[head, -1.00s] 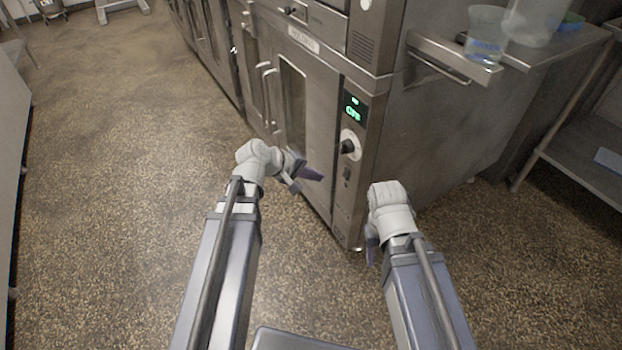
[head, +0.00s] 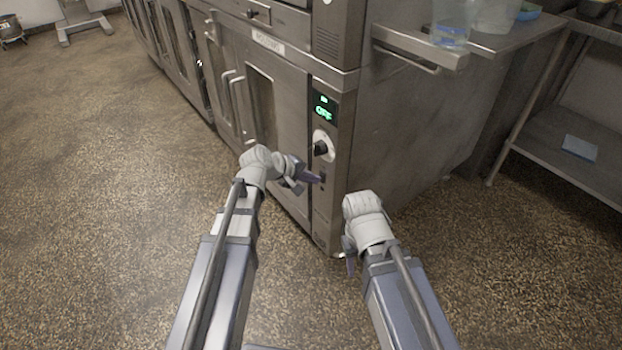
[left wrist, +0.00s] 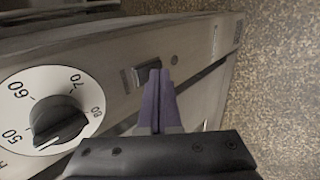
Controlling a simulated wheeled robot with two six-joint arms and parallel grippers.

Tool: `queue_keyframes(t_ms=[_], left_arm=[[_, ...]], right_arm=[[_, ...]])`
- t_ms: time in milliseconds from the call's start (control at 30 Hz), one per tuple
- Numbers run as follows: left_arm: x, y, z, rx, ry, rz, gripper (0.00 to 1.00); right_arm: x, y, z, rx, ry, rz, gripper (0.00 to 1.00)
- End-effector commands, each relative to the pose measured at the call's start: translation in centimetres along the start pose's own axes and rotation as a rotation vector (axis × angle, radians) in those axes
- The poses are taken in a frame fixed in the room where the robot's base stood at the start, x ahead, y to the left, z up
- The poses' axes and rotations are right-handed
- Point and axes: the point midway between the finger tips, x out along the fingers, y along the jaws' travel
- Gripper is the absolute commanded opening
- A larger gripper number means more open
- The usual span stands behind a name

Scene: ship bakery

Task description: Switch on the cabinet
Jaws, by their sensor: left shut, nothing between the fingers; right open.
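The steel cabinet (head: 282,127) stands ahead with its door closed. Its narrow control panel has a green-lit display (head: 323,106) that reads OFF, and a black knob on a white dial (head: 322,146). The dial also shows in the left wrist view (left wrist: 52,112). Below the dial is a small rocker switch (left wrist: 135,77). My left gripper (head: 318,180) is shut and empty, its purple fingertips right beside the switch; I cannot tell whether they touch it. The fingers also show in the left wrist view (left wrist: 158,75). My right gripper (head: 350,266) hangs low, right of the cabinet's front corner, fingers pointing down.
A steel side shelf (head: 425,45) with clear containers (head: 451,25) sticks out right of the cabinet. A steel rack (head: 560,145) with a blue item stands further right. The speckled floor (head: 110,190) is free to the left.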

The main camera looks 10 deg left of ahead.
Motion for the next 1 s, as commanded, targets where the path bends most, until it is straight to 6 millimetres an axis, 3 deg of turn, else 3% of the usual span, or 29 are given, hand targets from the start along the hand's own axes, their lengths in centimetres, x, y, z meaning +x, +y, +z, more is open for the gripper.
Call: queue_keyframes(t_ms=[100,1000], left_arm=[[0.7,0.1,-0.1,0.001,-0.001,0.0,0.0],[-0.7,1.4,0.0,-0.001,-0.001,0.004,0.0]], right_arm=[[0.5,-0.1,0.0,0.0,0.0,0.0,0.5],[-1.4,0.1,0.1,0.0,0.0,0.0,0.5]])
